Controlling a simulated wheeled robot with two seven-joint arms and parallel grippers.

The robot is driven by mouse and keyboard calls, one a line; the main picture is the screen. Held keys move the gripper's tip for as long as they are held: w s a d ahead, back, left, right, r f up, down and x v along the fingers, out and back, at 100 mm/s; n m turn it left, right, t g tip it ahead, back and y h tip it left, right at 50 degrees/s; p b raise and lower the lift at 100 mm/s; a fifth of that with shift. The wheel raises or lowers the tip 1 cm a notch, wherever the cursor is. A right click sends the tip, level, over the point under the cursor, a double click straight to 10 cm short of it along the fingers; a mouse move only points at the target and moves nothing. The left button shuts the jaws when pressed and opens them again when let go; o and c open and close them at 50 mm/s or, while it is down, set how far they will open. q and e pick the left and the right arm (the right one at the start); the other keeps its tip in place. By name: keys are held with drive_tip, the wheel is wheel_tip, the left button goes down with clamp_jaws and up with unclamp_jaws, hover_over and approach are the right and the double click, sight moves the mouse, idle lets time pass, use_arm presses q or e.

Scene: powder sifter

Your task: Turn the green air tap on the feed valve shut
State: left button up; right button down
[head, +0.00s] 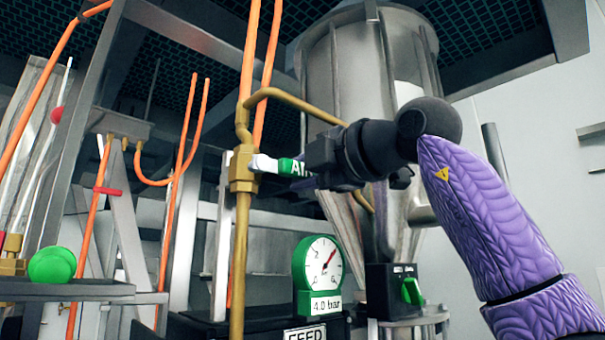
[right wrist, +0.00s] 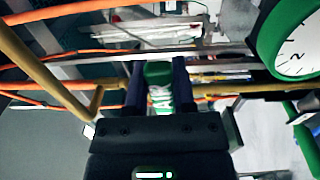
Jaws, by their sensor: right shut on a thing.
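The green air tap (head: 286,166) is a lever with white lettering on a brass valve body (head: 243,170) on a vertical brass pipe. In the head view the lever points sideways to the right, across the pipe. My right gripper (head: 312,165) is shut on the lever's outer end and hides part of it. In the right wrist view the green and white lever (right wrist: 159,88) lies between the two dark fingers (right wrist: 158,85). My left gripper is in neither view.
Below stands a green-framed gauge (head: 320,265) marked 4.0 bar, above a FEED label (head: 304,334). A green switch (head: 411,291) is at lower right. A steel hopper (head: 372,110) stands behind my right gripper. Orange hoses (head: 187,130) and a green knob (head: 52,265) are at left.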

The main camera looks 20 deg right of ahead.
drive_tip(key=shift+f+m, duration=0.25)
drive_tip(key=shift+m, duration=0.15)
drive_tip(key=shift+c, duration=2.2)
unclamp_jaws()
drive_tip(key=shift+d, duration=0.1)
drive_tip(key=shift+s, duration=0.1)
drive_tip(key=b+v, duration=0.3)
drive_tip(key=v, duration=0.6)
drive_tip(key=shift+s+d+b, duration=0.15)
drive_tip(key=shift+s+b, duration=0.2)
drive_tip(key=shift+b, duration=0.05)
